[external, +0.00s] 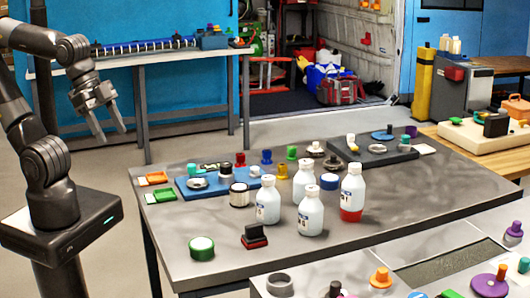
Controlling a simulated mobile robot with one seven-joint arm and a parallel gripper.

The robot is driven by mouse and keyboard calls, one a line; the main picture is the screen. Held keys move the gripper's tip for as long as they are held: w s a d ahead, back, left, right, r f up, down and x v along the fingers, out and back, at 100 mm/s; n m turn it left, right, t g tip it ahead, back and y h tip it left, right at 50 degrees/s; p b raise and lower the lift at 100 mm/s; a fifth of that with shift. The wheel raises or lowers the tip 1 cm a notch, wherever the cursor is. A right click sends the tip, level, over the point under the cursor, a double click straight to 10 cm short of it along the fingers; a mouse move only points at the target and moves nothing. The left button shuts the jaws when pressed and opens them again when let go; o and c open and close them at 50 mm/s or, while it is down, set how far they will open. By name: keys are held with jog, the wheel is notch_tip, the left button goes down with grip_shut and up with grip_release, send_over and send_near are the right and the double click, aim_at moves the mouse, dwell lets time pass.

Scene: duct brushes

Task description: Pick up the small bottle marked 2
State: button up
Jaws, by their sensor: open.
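Several white bottles with pale caps stand upright, close together, on the grey table. One bottle (268,202) is at the left of the group. Another bottle (303,184) is at the back, and one (311,212) is at the front. The rightmost bottle (352,188) has a red lower part. Small dark labels show on some, but I cannot read which one is marked 2. My gripper (111,134) is open and empty, pointing down beyond the table's left end, well apart from the bottles.
Small coloured knobs stand behind the bottles. The table's front left is mostly clear.

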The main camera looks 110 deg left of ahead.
jog(key=w+a+r, duration=0.3)
jog(key=w+a, duration=0.4)
jog(key=w, duration=0.6)
jog(key=n+g+y, duration=0.1)
jog(key=n, duration=0.2)
send_over(304, 161)
jog(key=s+d, duration=0.1)
jog(key=s, duration=0.2)
notch_tip(304, 161, down, 13)
jog(key=x, duration=0.5)
jog(key=shift+f, duration=0.25)
jog(key=x, duration=0.5)
jog(key=shift+s+f, duration=0.2)
jog(key=shift+s, duration=0.1)
grip_shut()
